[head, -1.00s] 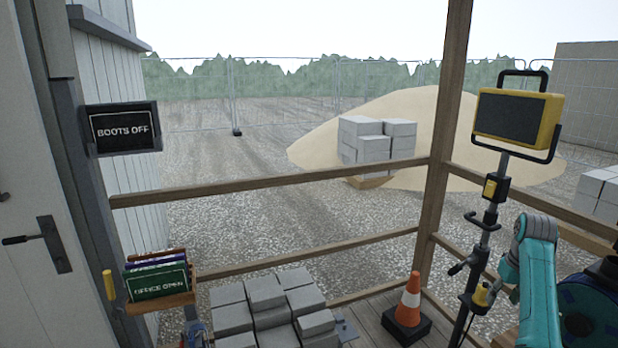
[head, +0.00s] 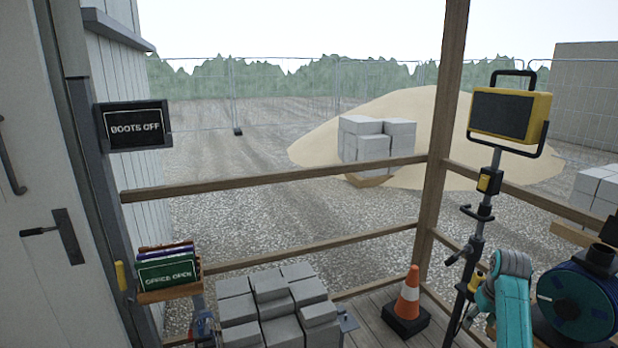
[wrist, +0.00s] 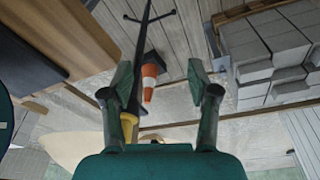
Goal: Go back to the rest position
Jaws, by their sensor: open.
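My gripper (wrist: 159,70) is open in the wrist view, with its two fingers apart and nothing held between them. Beyond the gap, an orange-and-white cone (wrist: 149,80) shows on the deck, well away from the fingers. In the head view, the teal part of my arm (head: 512,305) is at the lower right, and my gripper cannot be made out there.
A yellow work light (head: 508,115) on a dark stand is left of my arm. A dark blue hose reel (head: 577,302) is to its right. The cone (head: 408,300) stands on the deck, with stacked grey blocks (head: 270,288) to its left. Wooden rails (head: 300,174) bound the deck.

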